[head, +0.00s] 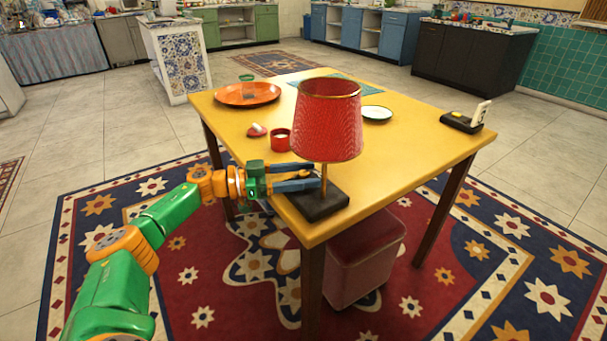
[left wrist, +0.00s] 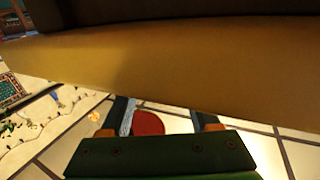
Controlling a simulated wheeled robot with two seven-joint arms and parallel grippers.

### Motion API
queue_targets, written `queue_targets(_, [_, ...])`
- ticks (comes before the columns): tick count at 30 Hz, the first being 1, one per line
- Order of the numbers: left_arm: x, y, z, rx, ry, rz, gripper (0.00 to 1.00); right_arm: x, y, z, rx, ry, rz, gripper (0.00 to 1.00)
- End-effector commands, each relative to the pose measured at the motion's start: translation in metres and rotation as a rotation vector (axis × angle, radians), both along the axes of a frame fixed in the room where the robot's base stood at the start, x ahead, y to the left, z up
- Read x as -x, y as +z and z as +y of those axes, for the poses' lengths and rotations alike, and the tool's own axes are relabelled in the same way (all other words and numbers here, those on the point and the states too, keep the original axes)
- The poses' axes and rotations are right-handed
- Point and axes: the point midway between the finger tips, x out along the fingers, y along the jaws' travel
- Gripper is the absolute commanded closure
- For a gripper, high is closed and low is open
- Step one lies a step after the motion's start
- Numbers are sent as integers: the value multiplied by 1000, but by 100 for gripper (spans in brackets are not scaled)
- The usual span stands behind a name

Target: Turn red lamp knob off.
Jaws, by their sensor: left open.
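The lamp stands near the table's left front corner. It has a red shade (head: 327,125), a thin brass stem (head: 323,178) and a black square base (head: 318,206). I cannot make out its red knob in the head view. My left gripper (head: 316,177) is open, with its blue fingers level just above the base and their tips beside the stem. In the left wrist view, a red rounded patch (left wrist: 147,123) shows between the fingers; I cannot tell what it is. A dark surface fills the top of that view. My right gripper is not in view.
The yellow table (head: 405,160) also carries a red cup (head: 281,139), an orange plate (head: 247,94), a white plate (head: 376,113) and a black stand with a white piece (head: 462,122). A red stool (head: 362,265) is under the table. The tabletop right of the lamp is clear.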

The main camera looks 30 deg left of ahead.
Motion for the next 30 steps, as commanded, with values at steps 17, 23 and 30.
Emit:
queue_targets(17, [50, 0, 51, -1, 0, 1, 38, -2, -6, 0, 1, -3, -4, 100])
queue_targets(23, [49, 0, 51, 0, 0, 0, 38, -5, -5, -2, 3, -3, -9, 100])
queue_targets(30, [49, 0, 51, 0, 0, 0, 38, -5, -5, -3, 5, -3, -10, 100])
